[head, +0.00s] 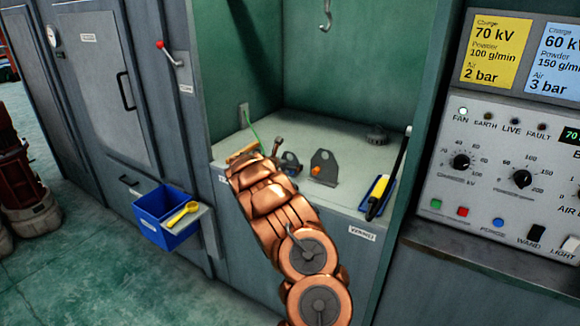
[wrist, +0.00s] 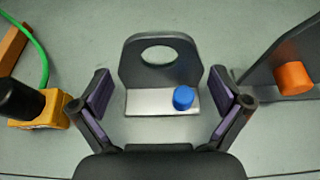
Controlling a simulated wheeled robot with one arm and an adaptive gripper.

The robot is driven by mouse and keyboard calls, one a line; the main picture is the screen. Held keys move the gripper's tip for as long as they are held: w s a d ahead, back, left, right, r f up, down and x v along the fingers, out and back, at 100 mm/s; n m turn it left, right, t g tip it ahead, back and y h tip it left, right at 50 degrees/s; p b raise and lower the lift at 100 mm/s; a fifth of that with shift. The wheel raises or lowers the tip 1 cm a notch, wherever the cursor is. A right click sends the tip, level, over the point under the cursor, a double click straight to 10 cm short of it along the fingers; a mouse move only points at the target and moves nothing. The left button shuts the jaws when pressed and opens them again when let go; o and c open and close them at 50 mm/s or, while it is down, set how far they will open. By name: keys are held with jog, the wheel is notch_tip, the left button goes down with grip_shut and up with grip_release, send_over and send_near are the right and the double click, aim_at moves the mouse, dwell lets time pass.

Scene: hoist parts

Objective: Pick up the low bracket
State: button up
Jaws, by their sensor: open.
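The low bracket (wrist: 160,76) is a dark upright plate with an oval hole. Its pale metal foot carries a blue plug (wrist: 183,97). In the head view the bracket (head: 291,160) is partly hidden behind my arm. My gripper (wrist: 160,93) is open, with one finger to the left and one to the right of the bracket's foot. A gap shows on both sides, and nothing is held. My gripper is hidden by my arm in the head view.
A taller bracket (head: 324,165) with an orange plug (wrist: 294,78) stands close to the right finger. A yellow block with a black knob (wrist: 42,110) is close on the left, near a green cord (wrist: 40,50). A blue tray (head: 378,195) lies at the right edge.

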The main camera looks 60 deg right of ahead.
jog(key=shift+d+f, duration=0.35)
jog(key=shift+d, duration=0.2)
jog(key=shift+r, duration=0.1)
jog(key=c, duration=1.5)
